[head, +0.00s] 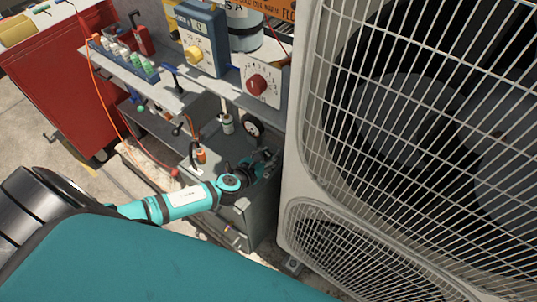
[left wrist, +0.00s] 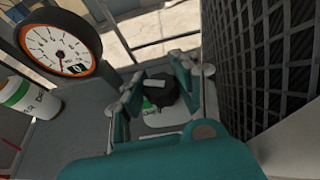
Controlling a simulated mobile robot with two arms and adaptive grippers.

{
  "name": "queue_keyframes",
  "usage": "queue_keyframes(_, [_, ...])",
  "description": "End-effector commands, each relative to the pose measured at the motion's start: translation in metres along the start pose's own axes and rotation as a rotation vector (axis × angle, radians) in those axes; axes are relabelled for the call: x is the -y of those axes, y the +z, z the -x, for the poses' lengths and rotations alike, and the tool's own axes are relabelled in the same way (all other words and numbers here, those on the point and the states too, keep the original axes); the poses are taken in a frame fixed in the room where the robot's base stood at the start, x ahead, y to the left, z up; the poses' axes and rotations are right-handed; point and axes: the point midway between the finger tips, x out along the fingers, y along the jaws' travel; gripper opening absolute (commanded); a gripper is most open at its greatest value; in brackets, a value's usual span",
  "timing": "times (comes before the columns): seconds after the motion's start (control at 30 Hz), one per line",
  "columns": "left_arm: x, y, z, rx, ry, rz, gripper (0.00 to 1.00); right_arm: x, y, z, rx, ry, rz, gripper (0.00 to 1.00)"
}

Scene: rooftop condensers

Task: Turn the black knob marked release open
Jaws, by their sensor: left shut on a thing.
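My left gripper (head: 264,162) reaches in from the left over the grey cabinet (head: 262,208) beside the large condenser. In the left wrist view my left gripper (left wrist: 160,86) has its two fingers on either side of a black knob (left wrist: 161,97) and is shut on it. The knob has a pale bar on its top. A white plate with green marking (left wrist: 152,115) shows beneath the knob, partly hidden, and I cannot read it fully. In the head view the gripper hides the knob. My right gripper is not in view.
The condenser unit (head: 312,190) stands close to the gripper's right. A round gauge (left wrist: 60,45) stands close on its left. Behind are a red knob (head: 257,85) and a yellow knob (head: 194,54) on panels, a shelf with small bottles (head: 125,60), and a red cabinet (head: 55,75).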

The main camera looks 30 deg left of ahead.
Motion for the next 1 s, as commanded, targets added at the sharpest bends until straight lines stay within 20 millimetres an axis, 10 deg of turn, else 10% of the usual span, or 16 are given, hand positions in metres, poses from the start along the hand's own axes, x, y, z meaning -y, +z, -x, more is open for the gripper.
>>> queue_keyframes(0.87, [-0.001,0.001,0.000,0.002,0.257,0.103,0.00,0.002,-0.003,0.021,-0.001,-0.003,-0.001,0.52])
queue_keyframes(0.9, [-0.001,0.001,0.000,0.002,0.257,0.103,0.31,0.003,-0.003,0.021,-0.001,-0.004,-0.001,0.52])
queue_keyframes(1.0, [-0.001,0.001,0.000,0.001,0.256,0.103,0.44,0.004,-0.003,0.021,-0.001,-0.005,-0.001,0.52])
